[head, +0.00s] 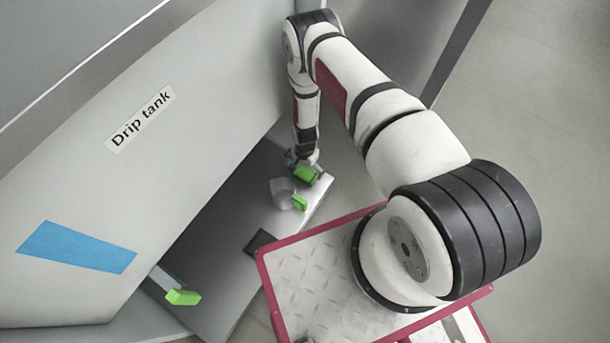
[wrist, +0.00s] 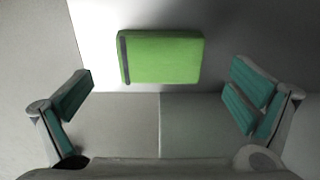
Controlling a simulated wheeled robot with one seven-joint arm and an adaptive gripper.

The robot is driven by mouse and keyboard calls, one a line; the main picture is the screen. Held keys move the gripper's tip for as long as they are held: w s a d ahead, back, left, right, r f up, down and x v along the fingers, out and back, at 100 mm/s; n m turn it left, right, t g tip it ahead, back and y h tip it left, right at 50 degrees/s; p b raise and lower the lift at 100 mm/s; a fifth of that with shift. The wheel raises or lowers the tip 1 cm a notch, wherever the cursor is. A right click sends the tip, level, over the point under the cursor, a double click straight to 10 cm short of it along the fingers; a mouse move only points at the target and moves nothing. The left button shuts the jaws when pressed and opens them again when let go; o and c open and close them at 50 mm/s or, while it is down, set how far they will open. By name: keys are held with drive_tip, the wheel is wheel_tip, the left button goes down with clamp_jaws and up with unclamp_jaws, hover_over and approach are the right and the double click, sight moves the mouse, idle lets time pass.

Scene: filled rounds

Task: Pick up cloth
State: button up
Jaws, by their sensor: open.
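The cloth (wrist: 162,57) shows in the wrist view as a flat green rectangle with a dark band along its left edge. It lies on a pale surface, between and beyond my gripper's fingertips (wrist: 162,72). My gripper is open, with a teal-padded finger on either side and clear space between each finger and the cloth. In the head view the green cloth (head: 306,174) is at the far end of a grey ledge, right under my gripper (head: 304,165). I cannot tell its thickness or any folds.
On the grey ledge (head: 235,262), a grey rounded item with a green part (head: 299,203) stands near the cloth. A dark flat piece (head: 260,243) lies closer. A green-ended handle (head: 183,297) sticks out below the "Drip tank" panel (head: 140,190), which rises close on the left.

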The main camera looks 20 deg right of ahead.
sight(305, 173)
wheel_tip(305, 173, down, 4)
drive_tip(key=shift+r+b, duration=0.2)
drive_tip(key=shift+b, duration=0.45)
drive_tip(key=c, duration=1.3)
drive_tip(key=shift+r, duration=0.2)
wheel_tip(305, 173, up, 4)
drive_tip(key=shift+f+p, duration=0.1)
drive_tip(key=shift+p, duration=1.05)
drive_tip(key=s+d+p, duration=0.1)
drive_tip(key=s, duration=0.4)
drive_tip(key=s+d+p, duration=0.1)
drive_tip(key=s+p, duration=0.1)
drive_tip(key=s, duration=0.3)
drive_tip(key=s+d+r+p, duration=0.1)
drive_tip(key=s+d, duration=0.1)
drive_tip(key=s, duration=0.3)
drive_tip(key=shift+s+p, duration=0.25)
drive_tip(key=shift+p, duration=0.05)
